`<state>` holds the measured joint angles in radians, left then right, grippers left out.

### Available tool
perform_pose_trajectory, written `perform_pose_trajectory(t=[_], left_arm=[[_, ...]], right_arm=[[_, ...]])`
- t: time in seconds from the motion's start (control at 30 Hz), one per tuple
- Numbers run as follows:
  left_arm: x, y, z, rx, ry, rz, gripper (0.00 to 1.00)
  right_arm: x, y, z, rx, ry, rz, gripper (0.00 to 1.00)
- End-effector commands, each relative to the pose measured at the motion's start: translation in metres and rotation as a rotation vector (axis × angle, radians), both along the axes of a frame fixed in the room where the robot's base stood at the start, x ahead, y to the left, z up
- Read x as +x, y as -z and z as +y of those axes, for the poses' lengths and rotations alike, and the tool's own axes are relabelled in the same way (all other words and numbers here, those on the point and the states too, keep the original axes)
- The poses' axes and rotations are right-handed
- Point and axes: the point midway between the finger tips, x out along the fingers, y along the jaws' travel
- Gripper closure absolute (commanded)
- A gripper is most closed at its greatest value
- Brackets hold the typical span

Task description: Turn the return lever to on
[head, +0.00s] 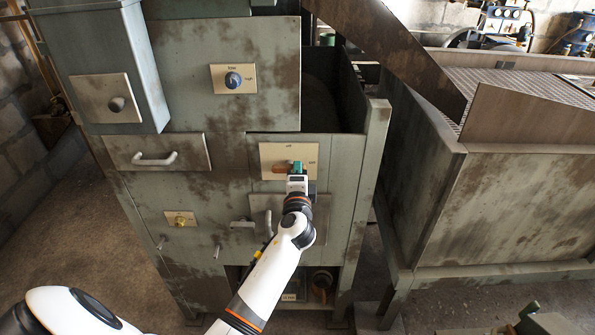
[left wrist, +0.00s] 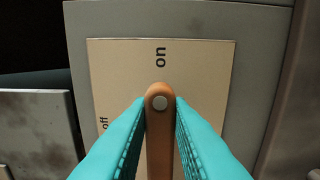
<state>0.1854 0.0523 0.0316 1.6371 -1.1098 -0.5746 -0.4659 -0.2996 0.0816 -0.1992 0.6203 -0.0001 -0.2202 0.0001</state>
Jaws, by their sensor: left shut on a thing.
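The return lever is an orange-brown bar (left wrist: 160,140) with a round pin near its rounded end, on a beige plate (left wrist: 205,70). In the left wrist view the bar runs straight down from the pin, "on" is printed above it and "off" at the left. In the head view the plate (head: 270,151) is on the cabinet front, and a bit of the lever (head: 280,168) shows left of my fingers. My left gripper (head: 297,168) is shut on the lever, its teal fingers on both sides of it in the left wrist view (left wrist: 160,125). My right gripper is not in view.
A slanted chute (head: 395,55) and a large bin (head: 500,210) stand at the right. Open floor lies at the left.

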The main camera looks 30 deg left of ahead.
Motion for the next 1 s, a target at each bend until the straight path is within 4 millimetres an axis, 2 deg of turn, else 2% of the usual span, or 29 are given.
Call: perform_pose_trajectory(t=[0.57, 0.6, 0.7, 1.0], left_arm=[[0.0003, -0.0022, 0.0018, 0.033, -0.003, 0.013, 1.0], [0.0003, -0.0023, 0.0019, 0.032, -0.003, 0.013, 0.77], [0.0003, -0.0018, 0.0015, 0.031, -0.002, 0.013, 0.61], [-0.0008, 0.0, -0.0002, 0.027, 0.0, 0.014, 0.6]], right_arm=[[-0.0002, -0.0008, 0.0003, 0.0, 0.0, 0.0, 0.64], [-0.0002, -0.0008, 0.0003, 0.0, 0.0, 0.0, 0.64], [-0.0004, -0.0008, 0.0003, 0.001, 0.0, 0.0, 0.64], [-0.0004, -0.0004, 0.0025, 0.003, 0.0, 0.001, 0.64]])
